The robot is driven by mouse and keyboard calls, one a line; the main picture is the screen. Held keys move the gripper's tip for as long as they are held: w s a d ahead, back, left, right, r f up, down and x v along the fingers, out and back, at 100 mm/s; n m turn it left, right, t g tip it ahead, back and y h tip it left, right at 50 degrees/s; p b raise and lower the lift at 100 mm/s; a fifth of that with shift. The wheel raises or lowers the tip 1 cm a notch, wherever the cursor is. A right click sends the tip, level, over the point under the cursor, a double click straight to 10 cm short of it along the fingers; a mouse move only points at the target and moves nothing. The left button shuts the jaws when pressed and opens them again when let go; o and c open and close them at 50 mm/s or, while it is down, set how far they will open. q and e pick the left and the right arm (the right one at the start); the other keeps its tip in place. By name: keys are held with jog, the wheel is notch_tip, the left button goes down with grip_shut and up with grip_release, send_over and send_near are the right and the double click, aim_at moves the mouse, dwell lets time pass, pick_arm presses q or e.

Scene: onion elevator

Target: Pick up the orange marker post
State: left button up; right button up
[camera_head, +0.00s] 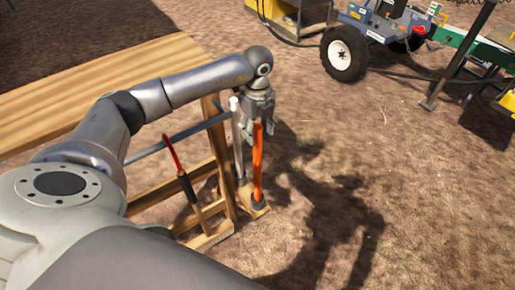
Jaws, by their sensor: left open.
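The orange marker post (257,165) stands upright in a wooden base block (262,211) at the right end of a low wooden rack. My left gripper (258,128) points down over the top of the post and is open. Its fingers are near the post's upper end; I cannot tell whether they touch it. A white-grey post (237,140) stands just left of the orange one. My right gripper is not in view.
A red-tipped tool (182,170) leans in the wooden rack (218,236). A wooden tabletop (100,87) lies at left. A wheeled machine (345,54) and yellow equipment (283,14) stand at the back. The dirt ground at right is clear.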

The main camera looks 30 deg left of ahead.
pick_arm(q)
notch_tip(320, 180, down, 2)
jog(key=shift+f, duration=0.1)
grip_shut()
dwell(0.4)
